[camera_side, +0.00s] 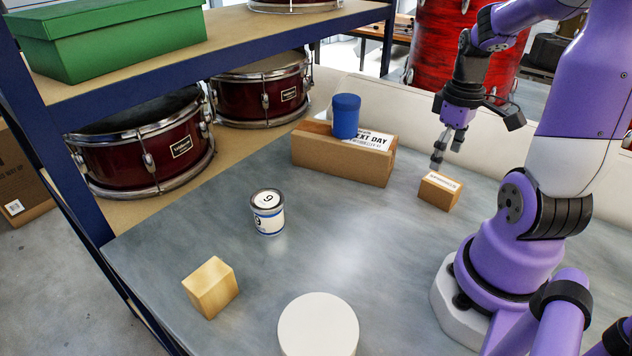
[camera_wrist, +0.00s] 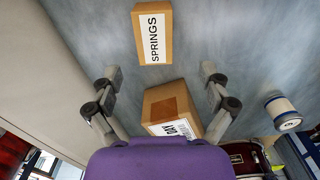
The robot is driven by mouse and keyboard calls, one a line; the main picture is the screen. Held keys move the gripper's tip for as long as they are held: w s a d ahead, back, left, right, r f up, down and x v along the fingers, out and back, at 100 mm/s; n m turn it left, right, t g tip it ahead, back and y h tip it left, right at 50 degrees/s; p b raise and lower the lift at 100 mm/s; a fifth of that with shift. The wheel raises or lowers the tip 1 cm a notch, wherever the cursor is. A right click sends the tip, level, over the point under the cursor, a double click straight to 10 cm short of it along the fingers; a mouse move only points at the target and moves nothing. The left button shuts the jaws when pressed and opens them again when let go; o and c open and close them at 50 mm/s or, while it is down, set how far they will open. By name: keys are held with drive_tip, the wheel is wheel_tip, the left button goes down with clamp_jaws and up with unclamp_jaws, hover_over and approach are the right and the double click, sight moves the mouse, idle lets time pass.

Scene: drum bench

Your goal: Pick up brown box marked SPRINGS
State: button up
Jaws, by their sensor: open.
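The small brown box marked SPRINGS (camera_side: 440,191) sits on the grey bench, left of my arm's base in the side view. In the wrist view the SPRINGS box (camera_wrist: 153,36) lies at the top, its white label readable. My gripper (camera_side: 441,158) is above the box, a little to its left in the side view, and apart from it. In the wrist view my gripper (camera_wrist: 160,82) has its two fingers spread wide. Nothing is between the fingertips, and the box lies beyond them.
A long brown NEXT DAY box (camera_side: 340,160) with a blue canister (camera_side: 345,117) on it stands left of the gripper. A numbered tin (camera_side: 267,212), a wooden block (camera_side: 211,287) and a white round object (camera_side: 318,327) stand nearer. The bench between them is clear.

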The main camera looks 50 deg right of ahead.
sight(440, 180)
wheel_tip(440, 180, down, 3)
drive_tip(key=shift+f, duration=0.2)
drive_tip(key=f, duration=0.5)
drive_tip(key=shift+d, duration=0.3)
drive_tip(key=c, duration=1.3)
